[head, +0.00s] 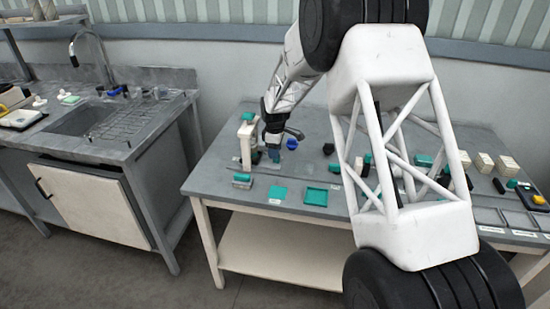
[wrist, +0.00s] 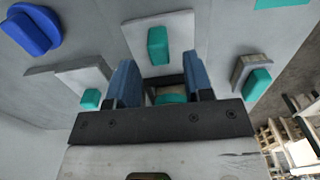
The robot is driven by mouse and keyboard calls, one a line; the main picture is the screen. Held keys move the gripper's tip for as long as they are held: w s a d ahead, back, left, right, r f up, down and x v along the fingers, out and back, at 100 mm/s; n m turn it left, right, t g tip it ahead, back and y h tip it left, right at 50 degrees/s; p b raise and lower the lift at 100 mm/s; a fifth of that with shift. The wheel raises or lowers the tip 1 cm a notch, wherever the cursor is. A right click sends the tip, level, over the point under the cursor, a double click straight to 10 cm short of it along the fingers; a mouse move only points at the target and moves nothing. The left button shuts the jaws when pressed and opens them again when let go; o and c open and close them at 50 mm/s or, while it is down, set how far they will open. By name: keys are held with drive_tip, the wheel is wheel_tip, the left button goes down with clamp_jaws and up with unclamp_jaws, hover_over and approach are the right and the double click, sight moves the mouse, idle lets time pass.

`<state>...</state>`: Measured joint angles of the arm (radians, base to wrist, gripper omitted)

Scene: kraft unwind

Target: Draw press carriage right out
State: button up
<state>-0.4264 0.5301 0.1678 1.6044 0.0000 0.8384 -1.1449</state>
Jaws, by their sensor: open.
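The press (head: 247,140) appears as a pale upright frame with a teal top at the table's left end. I cannot tell for certain which part is its carriage. My gripper (head: 273,150) is low beside the frame, on its right. In the wrist view, my gripper (wrist: 160,80) has its two blue fingers apart. A teal piece (wrist: 171,98) shows in the gap between them, partly hidden by the gripper body; contact cannot be told. A pale plate with a teal grip (wrist: 158,45) lies just beyond the fingertips.
A blue knob (head: 292,144) stands right of my gripper; it also shows in the wrist view (wrist: 33,30). A teal-topped block (head: 242,181), a teal pad (head: 277,193) and a teal tray (head: 315,196) lie along the front edge. My arm hides the table's middle.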

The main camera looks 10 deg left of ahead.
sight(275, 162)
drive_tip(key=shift+f, duration=1.8)
clamp_jaws()
